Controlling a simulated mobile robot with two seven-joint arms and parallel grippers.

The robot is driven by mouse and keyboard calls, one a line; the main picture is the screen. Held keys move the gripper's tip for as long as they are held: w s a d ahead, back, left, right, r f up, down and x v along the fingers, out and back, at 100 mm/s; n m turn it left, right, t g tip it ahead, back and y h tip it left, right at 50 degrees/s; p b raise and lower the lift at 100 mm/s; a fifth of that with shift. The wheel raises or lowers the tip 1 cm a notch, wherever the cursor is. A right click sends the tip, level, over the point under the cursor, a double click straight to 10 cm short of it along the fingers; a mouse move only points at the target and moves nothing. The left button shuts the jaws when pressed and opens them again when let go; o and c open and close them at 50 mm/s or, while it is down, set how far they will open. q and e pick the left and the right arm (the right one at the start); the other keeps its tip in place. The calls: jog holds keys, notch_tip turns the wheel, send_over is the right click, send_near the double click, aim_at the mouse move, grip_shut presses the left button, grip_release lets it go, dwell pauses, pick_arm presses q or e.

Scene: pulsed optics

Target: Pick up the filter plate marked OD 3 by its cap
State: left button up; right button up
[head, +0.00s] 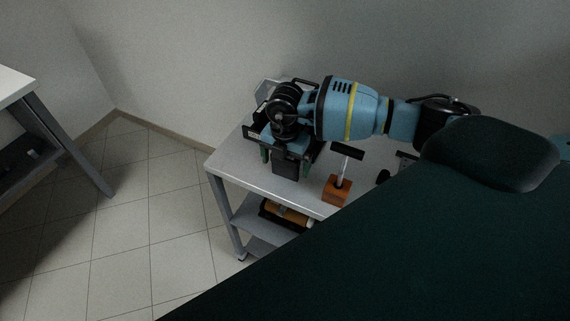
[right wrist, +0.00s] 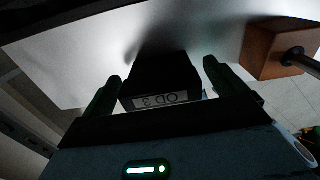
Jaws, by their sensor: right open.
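The filter plate marked OD 3 (right wrist: 160,77) is a dark block in the right wrist view. Its pale label reads upside down there. My right gripper (right wrist: 161,72) is open, with one green finger on each side of the block, and gaps show between the fingers and the block. In the head view my right gripper (head: 284,158) points down over the left part of the grey cart top. A dark block (head: 283,167), which looks like the same plate, shows below it. I cannot tell where the cap ends and the plate begins. My left gripper is not in view.
An orange-brown block with a metal post and black crossbar (head: 337,190) stands right of the gripper on the cart (head: 236,165). Dark frames stand around and behind the gripper. An orange cylinder (head: 287,213) lies on the lower shelf. Another table (head: 14,84) is at far left.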

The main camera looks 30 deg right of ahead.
jog(key=shift+f, duration=0.3)
jog(key=shift+c, duration=0.3)
jog(key=c, duration=1)
jog(key=shift+r, duration=0.15)
